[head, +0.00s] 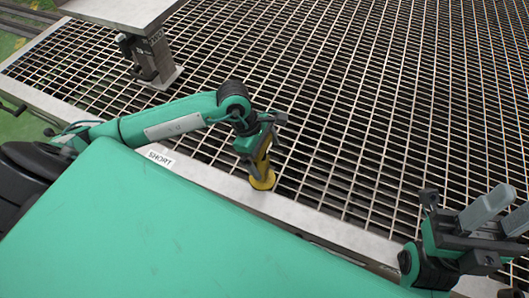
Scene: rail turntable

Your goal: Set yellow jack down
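The yellow jack (262,178) is upright with its round base down, over the inner edge of the pale metal border strip (225,187). I cannot tell whether its base touches the strip or hangs just above it. My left gripper (260,148) points down and is shut on the jack's upper part, which the fingers partly hide. My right gripper (499,214) is at the lower right, empty, its two grey fingers apart.
A dark metal grating (350,100) fills the middle and right. A grey plate on a post (150,55) stands at the upper left. A white label reading "SHORT" (160,158) lies on the border strip left of the jack.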

